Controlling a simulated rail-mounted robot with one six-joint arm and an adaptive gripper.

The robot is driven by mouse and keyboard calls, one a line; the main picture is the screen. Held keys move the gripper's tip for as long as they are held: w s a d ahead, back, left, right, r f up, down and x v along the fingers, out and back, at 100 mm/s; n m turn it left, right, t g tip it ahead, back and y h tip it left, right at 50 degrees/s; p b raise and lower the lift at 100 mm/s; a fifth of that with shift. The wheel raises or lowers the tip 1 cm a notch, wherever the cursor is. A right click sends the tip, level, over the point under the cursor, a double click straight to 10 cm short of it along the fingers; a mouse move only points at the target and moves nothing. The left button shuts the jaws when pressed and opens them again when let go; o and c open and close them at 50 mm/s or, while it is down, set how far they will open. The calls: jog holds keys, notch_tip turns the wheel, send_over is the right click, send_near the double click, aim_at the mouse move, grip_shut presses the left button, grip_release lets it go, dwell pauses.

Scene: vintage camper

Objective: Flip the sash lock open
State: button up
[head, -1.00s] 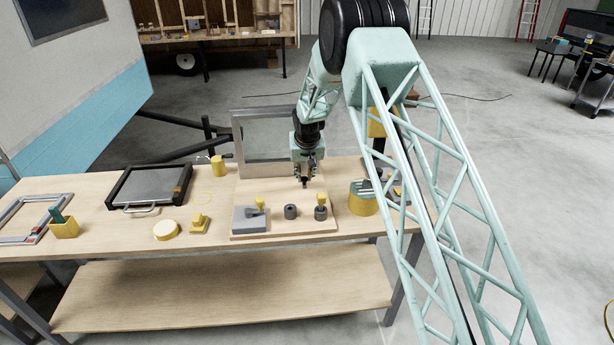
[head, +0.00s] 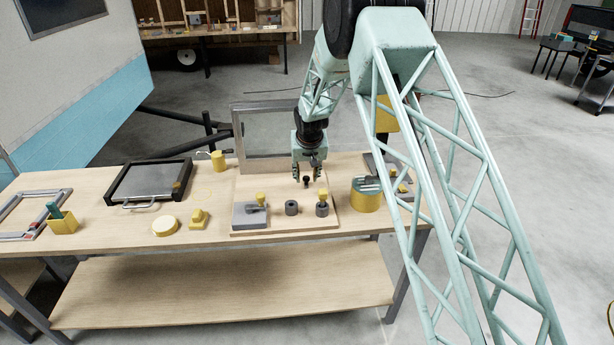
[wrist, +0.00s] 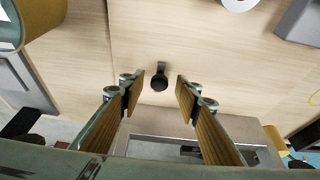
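A small dark piece with a round end and a short stem, which looks like the sash lock (wrist: 160,84), stands on the wooden board. In the head view the dark piece (head: 306,182) is in front of the upright metal-framed window sash (head: 236,140). My gripper (head: 306,174) points down over it with its fingers spread. In the wrist view my gripper (wrist: 160,92) is open, with the dark piece between its two fingertips and a gap on each side. The height of the tips above the board is hard to tell.
On the board's (head: 272,222) front edge are a grey block with a yellow-topped lever (head: 250,215), a dark ring (head: 291,208) and a dark cylinder with a yellow knob (head: 322,209). A yellow cup (head: 366,200) stands right. A black-framed hatch (head: 150,183) lies left.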

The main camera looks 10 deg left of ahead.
jog(key=shift+w+r, duration=0.1)
dwell(0.3)
jog(key=shift+s+r, duration=0.25)
jog(key=shift+r, duration=0.4)
jog(key=v, duration=1)
jog(key=shift+s, duration=0.2)
jog(key=shift+d+r, duration=0.1)
jog(key=shift+r, duration=0.1)
